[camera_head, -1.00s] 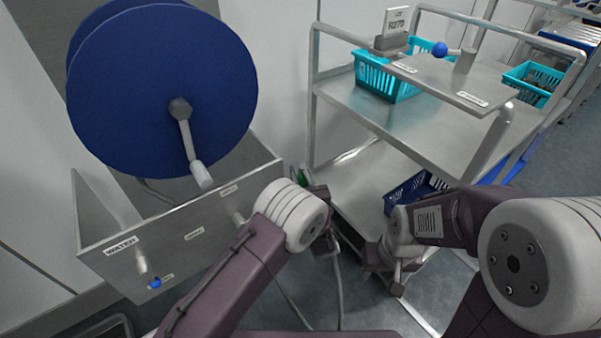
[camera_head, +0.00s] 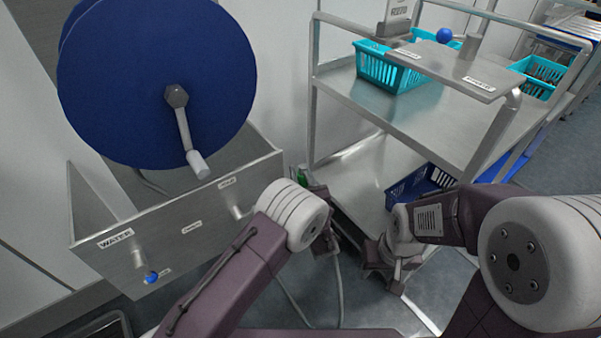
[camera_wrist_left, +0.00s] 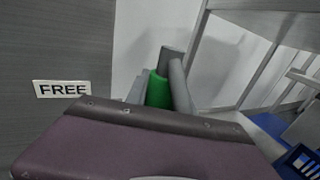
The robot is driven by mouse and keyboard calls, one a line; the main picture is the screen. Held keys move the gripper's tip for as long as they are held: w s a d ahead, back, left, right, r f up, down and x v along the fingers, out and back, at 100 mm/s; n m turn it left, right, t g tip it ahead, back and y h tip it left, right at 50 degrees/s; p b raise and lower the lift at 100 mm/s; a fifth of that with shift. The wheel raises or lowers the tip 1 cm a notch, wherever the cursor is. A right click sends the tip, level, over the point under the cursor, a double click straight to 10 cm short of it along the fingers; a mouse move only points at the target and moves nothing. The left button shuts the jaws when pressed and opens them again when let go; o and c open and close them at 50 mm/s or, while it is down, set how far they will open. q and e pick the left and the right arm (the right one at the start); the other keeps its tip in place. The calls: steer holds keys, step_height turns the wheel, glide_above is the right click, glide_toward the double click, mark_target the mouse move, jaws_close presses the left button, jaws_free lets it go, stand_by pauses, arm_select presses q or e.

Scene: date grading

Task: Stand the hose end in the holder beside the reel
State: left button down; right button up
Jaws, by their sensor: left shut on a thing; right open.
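The blue hose reel (camera_head: 110,85) with its crank handle stands at the left, on a grey metal housing (camera_head: 200,245). The hose end shows as a green piece (camera_head: 302,176), mostly hidden behind my left wrist; in the left wrist view it is green (camera_wrist_left: 158,92) beside grey cylindrical parts. My left gripper (camera_head: 318,203) is shut on the hose end, its fingers largely hidden. A grey stub (camera_head: 240,212) sticks out of the housing front; I cannot tell whether it is the holder. My right gripper (camera_head: 383,268) is open and empty beside the trolley's lower shelf.
A metal trolley (camera_head: 440,110) stands to the right, with turquoise baskets (camera_head: 388,72) on top and a dark blue crate (camera_head: 432,180) below. A grey hose (camera_head: 338,285) hangs below my left wrist. A "FREE" label (camera_wrist_left: 62,89) shows on a grey panel.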

mark_target(305, 184)
arm_select(q)
steer(key=shift+f, duration=0.3)
steer(key=c, duration=1)
jaws_free()
steer(key=shift+r, duration=0.1)
steer(key=shift+s, duration=0.1)
steer(key=p+v, duration=0.3)
steer(key=v, duration=0.4)
steer(key=shift+s+d+r, duration=0.1)
steer(key=shift+s+d, duration=0.1)
steer(key=shift+s, duration=0.75)
